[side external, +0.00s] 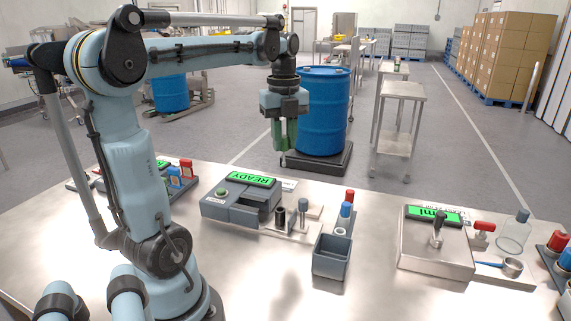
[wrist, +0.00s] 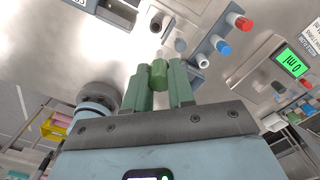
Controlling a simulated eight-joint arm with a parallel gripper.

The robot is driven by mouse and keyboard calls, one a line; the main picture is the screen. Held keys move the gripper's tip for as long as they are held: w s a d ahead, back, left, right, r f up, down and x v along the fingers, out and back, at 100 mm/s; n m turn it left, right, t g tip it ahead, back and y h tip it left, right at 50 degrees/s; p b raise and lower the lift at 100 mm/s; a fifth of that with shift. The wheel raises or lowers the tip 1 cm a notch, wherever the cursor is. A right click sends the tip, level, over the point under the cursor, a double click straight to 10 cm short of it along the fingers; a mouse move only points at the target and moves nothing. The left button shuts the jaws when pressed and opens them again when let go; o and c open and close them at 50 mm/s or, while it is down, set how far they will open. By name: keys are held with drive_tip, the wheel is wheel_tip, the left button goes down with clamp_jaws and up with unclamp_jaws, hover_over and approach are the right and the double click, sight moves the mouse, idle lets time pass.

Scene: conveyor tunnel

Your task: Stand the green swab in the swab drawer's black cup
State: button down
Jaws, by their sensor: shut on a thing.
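The green swab (wrist: 159,76) is between the fingers of my gripper (wrist: 160,84) in the wrist view, its pale tip pointing away from the palm. My gripper is shut on it. In the side view my gripper (side external: 286,132) hangs high above the far part of the bench, in front of the blue drum; the swab is hard to separate from the green fingers there. The black cup (side external: 281,218) stands upright on the pulled-out swab drawer (side external: 291,228), below my gripper in the picture. The cup also shows in the wrist view (wrist: 155,22), apart from the swab.
A grey machine (side external: 240,197) with a green READY screen stands behind the drawer. A grey post (side external: 303,207) is beside the cup. A grey bin (side external: 332,257) and a rack with blue and red capped items (side external: 345,215) stand to the right. A steel scale (side external: 435,245) is farther right.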

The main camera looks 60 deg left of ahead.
drive_tip(key=f, duration=0.3)
drive_tip(key=shift+s+a+f, duration=0.4)
wheel_tip(320, 180, down, 7)
idle(0.4)
drive_tip(key=shift+f, duration=0.25)
idle(0.5)
drive_tip(key=shift+f, duration=2.6)
drive_tip(key=c, duration=0.9)
unclamp_jaws()
drive_tip(key=shift+r, duration=0.1)
